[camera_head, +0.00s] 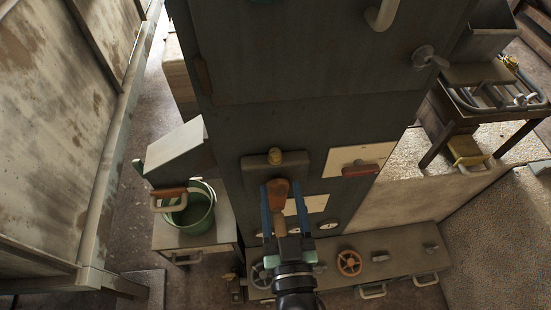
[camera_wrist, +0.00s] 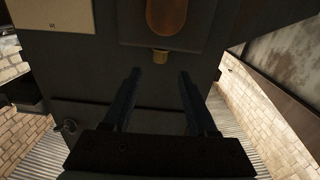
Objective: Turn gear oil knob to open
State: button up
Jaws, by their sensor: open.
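A brown, rounded handle (camera_head: 279,192) hangs below a brass-coloured end piece (camera_head: 275,156) on a dark plate of the tall cabinet's front. No label shows that it is the gear oil knob. My gripper (camera_head: 281,184) is open, its two blue fingers to either side of the brown handle in the head view. I cannot tell the exact distance to the handle.
A red handle (camera_head: 360,170) sits on a pale panel to the right. Below are gauges (camera_head: 328,225) and a low box with an orange wheel (camera_head: 349,262). A green bucket (camera_head: 190,210) stands left. A table with hoses (camera_head: 495,97) is at right.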

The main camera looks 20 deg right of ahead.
aim_at(276, 159)
jog(key=p+x, duration=0.1)
jog(key=x, duration=0.6)
grip_shut()
dwell(0.3)
